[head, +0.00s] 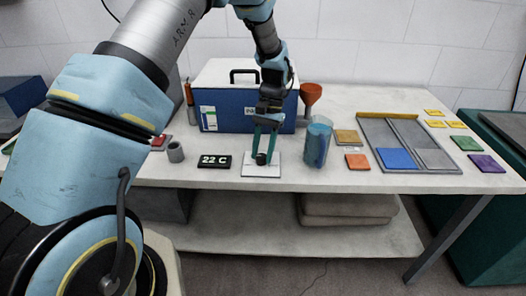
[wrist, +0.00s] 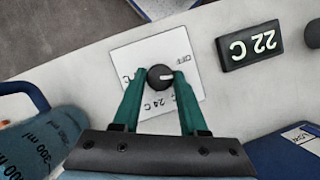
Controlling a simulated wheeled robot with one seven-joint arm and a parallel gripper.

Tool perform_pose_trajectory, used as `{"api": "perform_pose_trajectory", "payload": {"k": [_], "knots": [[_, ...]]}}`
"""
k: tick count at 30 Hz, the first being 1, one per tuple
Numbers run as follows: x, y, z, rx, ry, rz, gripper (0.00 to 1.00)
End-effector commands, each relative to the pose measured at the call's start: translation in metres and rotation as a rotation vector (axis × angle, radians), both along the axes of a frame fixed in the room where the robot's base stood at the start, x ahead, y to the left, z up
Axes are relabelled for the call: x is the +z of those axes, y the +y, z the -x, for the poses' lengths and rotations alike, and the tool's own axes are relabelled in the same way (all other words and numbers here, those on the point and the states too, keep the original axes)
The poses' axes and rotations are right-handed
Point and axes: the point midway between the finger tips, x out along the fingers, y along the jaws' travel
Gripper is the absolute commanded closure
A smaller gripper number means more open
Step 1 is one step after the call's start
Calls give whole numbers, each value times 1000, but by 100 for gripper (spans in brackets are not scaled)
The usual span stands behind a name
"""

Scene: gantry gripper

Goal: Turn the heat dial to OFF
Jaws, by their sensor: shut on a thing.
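The heat dial (wrist: 158,80) is a small dark round knob with a white pointer mark, on a white square plate (wrist: 135,57). In the wrist view the mark points right, toward the right fingertip. The lettering OFF is at the plate's upper right and 24 C below the knob; other lettering at the left is partly hidden by a finger. In the head view the plate (head: 249,171) lies on the table near the front edge. My gripper (wrist: 160,76), with green fingers, is shut on the knob from both sides; it also shows in the head view (head: 264,150).
A blue beaker (head: 318,142) stands close at right. A blue case (head: 225,112) and a red funnel (head: 311,94) are behind. A divided tray (head: 400,118) lies farther right.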

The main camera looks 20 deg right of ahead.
Motion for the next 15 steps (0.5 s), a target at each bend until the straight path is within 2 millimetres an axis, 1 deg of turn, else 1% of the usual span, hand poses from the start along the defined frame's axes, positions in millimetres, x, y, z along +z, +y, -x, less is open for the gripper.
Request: {"api": "perform_pose_trajectory", "payload": {"k": [6, 15], "knots": [[0, 0, -1, 131, -1, 1, 100], [0, 1, -1, 219, -1, 2, 100]]}}
